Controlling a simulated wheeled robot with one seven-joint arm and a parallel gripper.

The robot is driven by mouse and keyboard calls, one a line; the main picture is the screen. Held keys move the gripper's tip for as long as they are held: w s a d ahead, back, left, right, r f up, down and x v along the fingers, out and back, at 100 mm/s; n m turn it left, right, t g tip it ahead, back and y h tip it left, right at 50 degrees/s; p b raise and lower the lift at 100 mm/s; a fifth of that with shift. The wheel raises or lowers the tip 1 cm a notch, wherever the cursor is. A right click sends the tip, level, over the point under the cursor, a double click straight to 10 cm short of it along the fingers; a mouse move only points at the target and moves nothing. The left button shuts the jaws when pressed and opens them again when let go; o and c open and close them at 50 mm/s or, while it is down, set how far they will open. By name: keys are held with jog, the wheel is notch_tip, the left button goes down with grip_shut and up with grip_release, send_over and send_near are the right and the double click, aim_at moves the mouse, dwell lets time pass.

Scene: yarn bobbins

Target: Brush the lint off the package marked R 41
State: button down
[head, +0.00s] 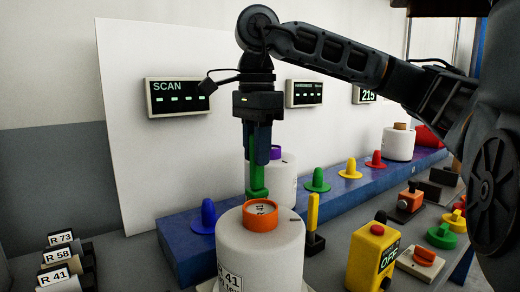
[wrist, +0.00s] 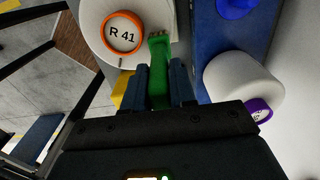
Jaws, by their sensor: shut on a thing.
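The package marked R 41 (head: 258,250) is a white cylinder with an orange core ring (head: 261,214), upright at the front centre. In the wrist view its ring (wrist: 122,33) shows the R 41 label. My gripper (head: 262,150) points down, shut on a green brush (head: 258,180). In the wrist view the green brush (wrist: 160,70) sits between the fingers, its bristle end just right of the orange ring, over the package's top edge. I cannot tell whether the bristles touch. A small dark mark (head: 295,219) shows on the package top; I cannot tell if it is lint.
A white package with a purple core (head: 284,180) stands close behind. Coloured pegs, including a blue one (head: 208,217), line the blue rail (head: 180,236). A yellow upright handle (head: 313,210) and yellow switch box (head: 370,258) stand right. Labelled holders (head: 60,255) are at lower left.

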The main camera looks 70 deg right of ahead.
jog(key=shift+w, duration=0.1)
notch_tip(320, 180, up, 8)
jog(key=w+p, duration=0.1)
jog(key=p, duration=0.2)
jog(key=shift+w+a, duration=0.4)
dwell(0.7)
jog(key=shift+f, duration=0.1)
dwell(1.0)
